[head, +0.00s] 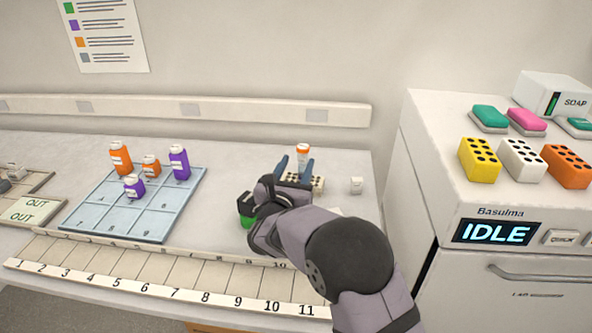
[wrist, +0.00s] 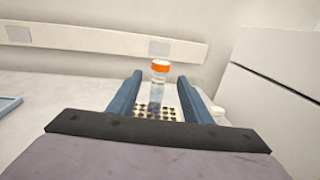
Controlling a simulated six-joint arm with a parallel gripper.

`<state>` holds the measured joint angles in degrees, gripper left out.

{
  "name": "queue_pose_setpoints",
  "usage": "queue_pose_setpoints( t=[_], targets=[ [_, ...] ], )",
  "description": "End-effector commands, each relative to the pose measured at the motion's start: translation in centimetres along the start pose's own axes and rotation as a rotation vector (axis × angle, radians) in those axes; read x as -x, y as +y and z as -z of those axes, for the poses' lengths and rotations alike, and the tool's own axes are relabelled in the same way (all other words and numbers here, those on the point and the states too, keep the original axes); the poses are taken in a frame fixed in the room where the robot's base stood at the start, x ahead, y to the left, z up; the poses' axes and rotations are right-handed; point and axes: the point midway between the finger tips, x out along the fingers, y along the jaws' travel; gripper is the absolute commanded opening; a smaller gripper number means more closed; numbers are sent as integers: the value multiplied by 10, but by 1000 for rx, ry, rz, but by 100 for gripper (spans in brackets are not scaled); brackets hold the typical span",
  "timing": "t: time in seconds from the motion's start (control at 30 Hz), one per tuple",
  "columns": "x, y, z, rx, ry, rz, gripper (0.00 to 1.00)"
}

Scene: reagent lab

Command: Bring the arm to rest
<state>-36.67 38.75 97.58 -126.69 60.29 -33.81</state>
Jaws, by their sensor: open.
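My gripper (head: 294,165) is over the right part of the bench, pointing toward the back wall. Its two blue fingers are apart, and they also show in the wrist view (wrist: 164,92). A clear vial with an orange cap (wrist: 160,68) stands upright beyond the fingers, seen between them. Its cap (head: 303,148) shows in the head view. The vial appears to stand in or at a cream rack with dark holes (wrist: 171,113). The cream rack (head: 318,184) is partly hidden by my gripper in the head view.
A blue numbered tray (head: 150,222) holds orange and purple bottles. A dark bottle with a green base (head: 246,208) is left of my wrist. A numbered strip (head: 160,288) runs along the front. A white machine reading IDLE (head: 497,232) stands right, with colored blocks (head: 480,160) on top.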

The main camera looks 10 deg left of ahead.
Motion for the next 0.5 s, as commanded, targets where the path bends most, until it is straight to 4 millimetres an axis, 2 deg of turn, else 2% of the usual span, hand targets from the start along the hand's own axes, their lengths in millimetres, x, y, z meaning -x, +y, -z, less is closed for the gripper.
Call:
queue_pose_setpoints(
  t=[0.5],
  targets=[
    [6,-1,-2,-1,0,2,45]
  ],
)
